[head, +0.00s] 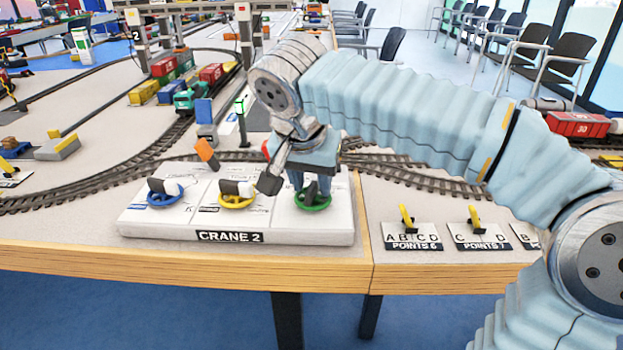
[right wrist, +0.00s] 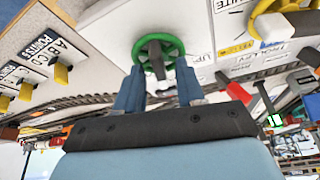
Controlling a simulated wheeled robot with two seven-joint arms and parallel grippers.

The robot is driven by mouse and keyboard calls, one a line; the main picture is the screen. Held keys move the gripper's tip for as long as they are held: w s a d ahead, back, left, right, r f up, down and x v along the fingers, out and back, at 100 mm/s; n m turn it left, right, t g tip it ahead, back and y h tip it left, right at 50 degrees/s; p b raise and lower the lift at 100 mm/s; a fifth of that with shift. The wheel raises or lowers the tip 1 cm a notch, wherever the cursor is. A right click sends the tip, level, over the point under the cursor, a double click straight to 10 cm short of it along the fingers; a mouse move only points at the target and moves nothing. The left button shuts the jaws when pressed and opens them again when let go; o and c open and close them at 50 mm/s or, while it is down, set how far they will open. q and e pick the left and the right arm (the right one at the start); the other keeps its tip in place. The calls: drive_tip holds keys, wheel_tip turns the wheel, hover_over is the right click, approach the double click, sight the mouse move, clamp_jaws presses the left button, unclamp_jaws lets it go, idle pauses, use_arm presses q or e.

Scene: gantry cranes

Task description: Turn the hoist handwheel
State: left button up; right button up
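A white control panel (head: 235,222) marked CRANE 2 stands at the table's front edge. It carries a blue handwheel (head: 163,200) at left, a yellow handwheel (head: 237,202) in the middle and a green handwheel (head: 313,207) at right. I cannot read which one is marked hoist. My right gripper (head: 312,182) points down over the green wheel. In the right wrist view its two blue fingers (right wrist: 159,72) are apart, one on each side of the dark hub of the green wheel (right wrist: 172,45). I cannot tell whether they touch the wheel. My left gripper is not in view.
Plates with yellow levers, POINTS 6 (head: 411,236) and POINTS 7 (head: 480,235), stand right of the panel. Rail tracks (head: 415,172) run behind it.

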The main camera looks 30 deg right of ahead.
clamp_jaws()
drive_tip(key=n+t, duration=0.1)
drive_tip(key=n, duration=0.1)
drive_tip(key=shift+s+d+n+y, duration=0.1)
drive_tip(key=shift+n+y, duration=0.3)
drive_tip(key=n+y, duration=0.1)
drive_tip(key=n, duration=0.1)
drive_tip(key=shift+d+n, duration=0.1)
drive_tip(key=shift+n, duration=0.3)
drive_tip(key=n+y, duration=0.1)
drive_tip(key=n, duration=0.2)
drive_tip(key=shift+d+t, duration=0.1)
drive_tip(key=shift+t, duration=0.2)
drive_tip(key=shift+d+n+y, duration=0.15)
drive_tip(key=shift+n+y, duration=0.75)
drive_tip(key=shift+n, duration=1.2)
